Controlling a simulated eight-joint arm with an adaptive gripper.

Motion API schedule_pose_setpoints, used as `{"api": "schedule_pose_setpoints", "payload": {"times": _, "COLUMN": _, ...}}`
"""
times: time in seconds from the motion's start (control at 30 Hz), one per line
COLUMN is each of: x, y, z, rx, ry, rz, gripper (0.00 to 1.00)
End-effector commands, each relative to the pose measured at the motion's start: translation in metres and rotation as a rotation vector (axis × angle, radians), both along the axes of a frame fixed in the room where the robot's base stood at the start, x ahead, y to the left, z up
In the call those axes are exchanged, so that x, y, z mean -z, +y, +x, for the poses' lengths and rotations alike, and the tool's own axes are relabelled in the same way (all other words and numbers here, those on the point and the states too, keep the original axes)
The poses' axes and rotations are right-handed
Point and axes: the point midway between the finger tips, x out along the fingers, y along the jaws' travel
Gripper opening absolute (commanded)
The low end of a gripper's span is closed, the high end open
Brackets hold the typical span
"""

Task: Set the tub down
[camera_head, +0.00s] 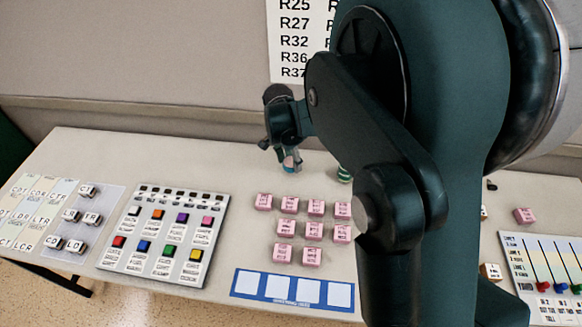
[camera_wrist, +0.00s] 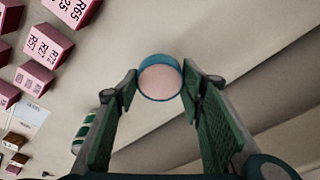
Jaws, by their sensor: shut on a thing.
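The tub is a small round piece with a blue rim and a pinkish face. In the wrist view the tub (camera_wrist: 160,79) sits between the fingertips of my gripper (camera_wrist: 160,88). In the head view my gripper (camera_head: 284,152) points down near the back of the table, and part of the tub (camera_head: 291,163) shows between and below its fingers. My gripper is shut on the tub. I cannot tell whether the tub's underside touches the table or hangs just above it.
A green-and-white striped object (camera_head: 344,175) stands just right of the tub, partly behind my arm. Several pink blocks (camera_head: 289,204) lie in front. A button panel (camera_head: 165,236), a blue-framed card (camera_head: 294,290) and a slider panel (camera_head: 545,280) also lie on the table (camera_head: 190,150). The back left is clear.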

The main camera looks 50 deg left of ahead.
Motion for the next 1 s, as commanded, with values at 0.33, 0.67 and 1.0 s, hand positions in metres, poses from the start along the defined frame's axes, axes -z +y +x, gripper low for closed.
{"api": "schedule_pose_setpoints", "payload": {"times": 0.33, "x": 0.029, "y": 0.000, "z": 0.000, "rx": 0.000, "ry": 0.000, "rz": 0.000, "gripper": 0.25}}
{"api": "schedule_pose_setpoints", "payload": {"times": 0.67, "x": 0.037, "y": 0.000, "z": 0.000, "rx": 0.000, "ry": 0.000, "rz": 0.000, "gripper": 0.25}}
{"api": "schedule_pose_setpoints", "payload": {"times": 1.0, "x": 0.040, "y": 0.000, "z": 0.000, "rx": 0.000, "ry": 0.000, "rz": 0.000, "gripper": 0.48}}
